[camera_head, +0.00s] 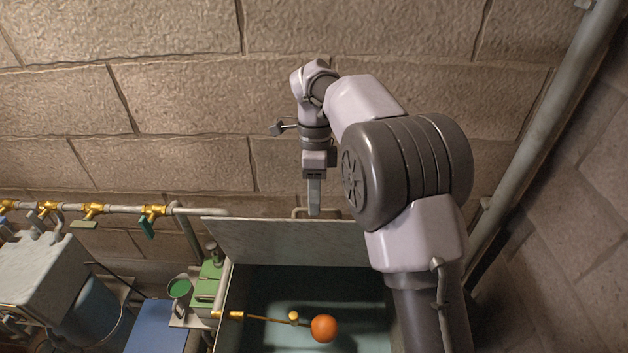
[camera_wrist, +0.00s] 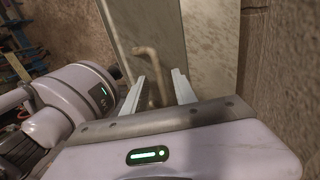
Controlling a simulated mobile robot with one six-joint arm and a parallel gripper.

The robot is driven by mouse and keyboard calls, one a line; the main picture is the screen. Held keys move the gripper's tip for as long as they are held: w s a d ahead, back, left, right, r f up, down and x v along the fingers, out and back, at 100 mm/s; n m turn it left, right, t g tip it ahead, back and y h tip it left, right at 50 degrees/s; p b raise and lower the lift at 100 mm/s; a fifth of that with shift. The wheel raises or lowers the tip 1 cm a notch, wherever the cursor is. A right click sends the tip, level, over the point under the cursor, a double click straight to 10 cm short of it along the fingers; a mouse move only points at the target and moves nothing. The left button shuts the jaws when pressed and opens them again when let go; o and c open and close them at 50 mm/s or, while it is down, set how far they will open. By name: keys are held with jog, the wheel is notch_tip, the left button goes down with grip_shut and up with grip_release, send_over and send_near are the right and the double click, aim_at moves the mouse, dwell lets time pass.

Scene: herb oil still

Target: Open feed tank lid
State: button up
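The feed tank (camera_head: 375,310) is at the bottom middle of the head view, with its inside showing. Its grey lid (camera_head: 285,243) stands raised along the tank's back edge, and it also shows in the wrist view (camera_wrist: 155,22). A bent bar handle (camera_head: 299,211) shows just behind the lid's top edge. My gripper (camera_head: 314,213) points down at that handle. In the wrist view my two fingers (camera_wrist: 160,85) are apart, and the handle (camera_wrist: 152,62) shows in the gap between them. I cannot tell whether a finger touches it.
An orange float ball (camera_head: 323,328) on a brass rod is inside the tank. A pipe with brass valves (camera_head: 93,210) runs along the wall at left. A green box (camera_head: 207,283) and a blue panel (camera_head: 160,325) stand left of the tank. The block wall (camera_head: 200,110) is close behind.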

jog(key=v, duration=1)
jog(key=shift+a, duration=0.15)
